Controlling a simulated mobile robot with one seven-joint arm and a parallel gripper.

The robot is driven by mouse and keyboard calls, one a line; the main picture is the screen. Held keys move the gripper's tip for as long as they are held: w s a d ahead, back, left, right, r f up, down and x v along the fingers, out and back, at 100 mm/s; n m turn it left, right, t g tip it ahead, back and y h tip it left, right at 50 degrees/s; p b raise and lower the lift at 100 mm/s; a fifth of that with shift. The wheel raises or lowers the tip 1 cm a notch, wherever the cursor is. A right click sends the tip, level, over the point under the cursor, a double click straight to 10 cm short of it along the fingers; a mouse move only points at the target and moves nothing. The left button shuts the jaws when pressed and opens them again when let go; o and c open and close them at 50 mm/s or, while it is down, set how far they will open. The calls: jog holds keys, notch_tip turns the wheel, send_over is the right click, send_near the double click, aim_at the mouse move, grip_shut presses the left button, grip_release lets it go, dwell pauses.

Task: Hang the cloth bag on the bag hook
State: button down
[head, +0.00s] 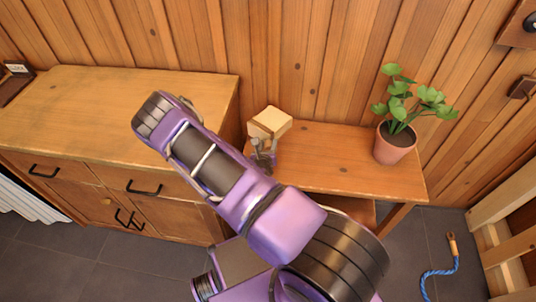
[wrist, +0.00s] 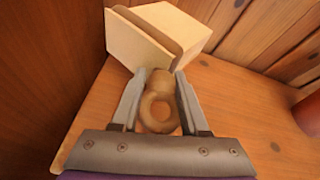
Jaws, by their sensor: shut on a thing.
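A pale cream, boxy thing (head: 270,122) stands on the low wooden bench by the wall; it may be the cloth bag, but I cannot be sure. In the wrist view the cream thing (wrist: 165,32) has a brown strip along its near side. I cannot make out a bag hook for certain.
The wooden bench (head: 335,160) has free room between the cream thing and a potted plant (head: 394,143). A cabinet (head: 80,95) stands to the left. Dark wall fittings (head: 522,88) are at the far right. A blue rope (head: 440,272) lies on the floor.

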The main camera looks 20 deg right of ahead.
jog(key=shift+f, duration=2.25)
jog(key=shift+f, duration=0.1)
jog(key=shift+c, duration=2.1)
grip_release()
jog(key=shift+f+b, duration=0.2)
jog(key=shift+b, duration=0.2)
jog(key=p+v, duration=0.1)
jog(key=v, duration=1.6)
jog(key=shift+a, duration=0.2)
